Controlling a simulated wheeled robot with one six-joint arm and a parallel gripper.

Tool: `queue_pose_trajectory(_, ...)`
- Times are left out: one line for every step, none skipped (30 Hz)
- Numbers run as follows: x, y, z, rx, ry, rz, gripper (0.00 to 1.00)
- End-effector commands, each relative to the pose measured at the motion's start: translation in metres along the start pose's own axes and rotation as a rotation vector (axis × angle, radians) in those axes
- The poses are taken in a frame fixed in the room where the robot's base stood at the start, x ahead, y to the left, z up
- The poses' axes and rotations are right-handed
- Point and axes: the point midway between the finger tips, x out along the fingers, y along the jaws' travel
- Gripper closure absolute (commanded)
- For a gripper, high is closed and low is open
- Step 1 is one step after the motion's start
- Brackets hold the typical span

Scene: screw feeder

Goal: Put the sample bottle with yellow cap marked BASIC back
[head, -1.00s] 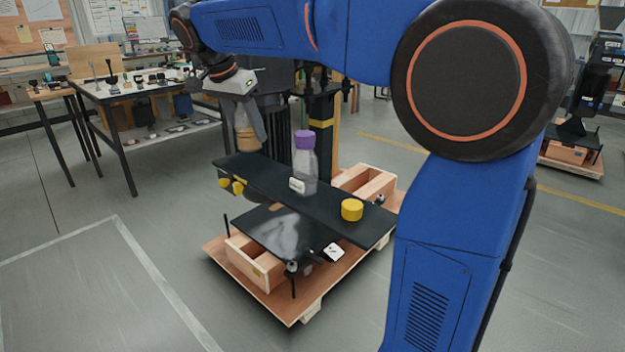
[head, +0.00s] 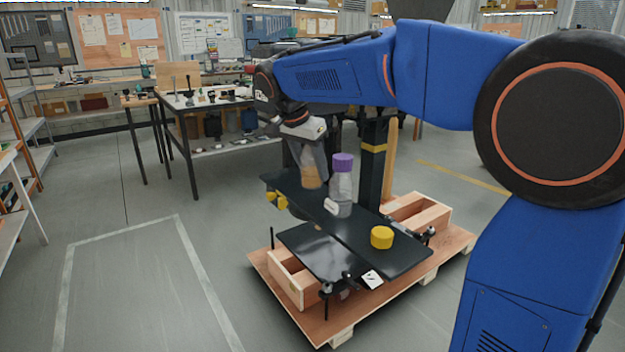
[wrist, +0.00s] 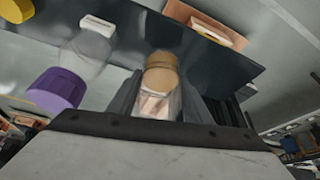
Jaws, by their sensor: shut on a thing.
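My gripper (head: 308,163) is shut on a bottle with a tan lower part (head: 312,179) and points down over the black shelf (head: 362,236). In the wrist view, the held bottle (wrist: 160,74) sits between the two fingers, with a pale label near them. Its cap and any BASIC mark are hidden. Its base is at or just above the shelf; I cannot tell if they touch. A clear bottle with a purple cap (head: 343,163) stands upright close to its right. A yellow round cap-like piece (head: 381,237) sits farther right on the shelf.
More yellow pieces (head: 276,199) show at the shelf's left end. A lower black plate (head: 318,252) and wooden boxes (head: 290,285) rest on a wooden pallet (head: 268,278). A black post (head: 373,165) stands behind the shelf. Shelf room is clear between the purple-capped bottle and the yellow piece.

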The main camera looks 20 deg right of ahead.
Motion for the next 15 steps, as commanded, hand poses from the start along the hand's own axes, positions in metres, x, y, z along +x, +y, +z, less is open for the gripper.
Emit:
queue_pose_trajectory(0.006, 0.000, 0.003, -0.001, 0.000, 0.001, 0.86)
queue_pose_trajectory(0.010, 0.001, 0.004, -0.001, -0.001, 0.002, 0.86)
queue_pose_trajectory(0.015, 0.001, 0.006, -0.001, -0.001, 0.002, 0.86)
queue_pose_trajectory(0.019, 0.000, 0.008, -0.001, -0.001, 0.002, 0.86)
queue_pose_trajectory(0.022, 0.000, 0.009, -0.001, -0.001, 0.002, 0.86)
queue_pose_trajectory(0.026, 0.001, 0.011, -0.001, -0.001, 0.002, 0.86)
queue_pose_trajectory(0.029, 0.001, 0.012, -0.001, -0.001, 0.002, 0.86)
queue_pose_trajectory(0.030, 0.000, 0.013, -0.001, 0.000, 0.001, 0.86)
queue_pose_trajectory(0.031, 0.000, 0.013, 0.000, 0.000, 0.000, 0.86)
queue_pose_trajectory(0.031, 0.000, 0.013, 0.000, 0.000, 0.000, 0.86)
queue_pose_trajectory(0.031, 0.000, 0.013, 0.000, 0.000, 0.000, 0.86)
queue_pose_trajectory(0.031, 0.000, 0.013, 0.000, 0.000, 0.000, 0.86)
queue_pose_trajectory(0.031, 0.000, 0.013, 0.000, 0.000, 0.000, 0.86)
queue_pose_trajectory(0.031, 0.000, 0.013, 0.000, 0.000, 0.000, 0.86)
queue_pose_trajectory(0.031, 0.000, 0.013, 0.000, 0.000, 0.000, 0.86)
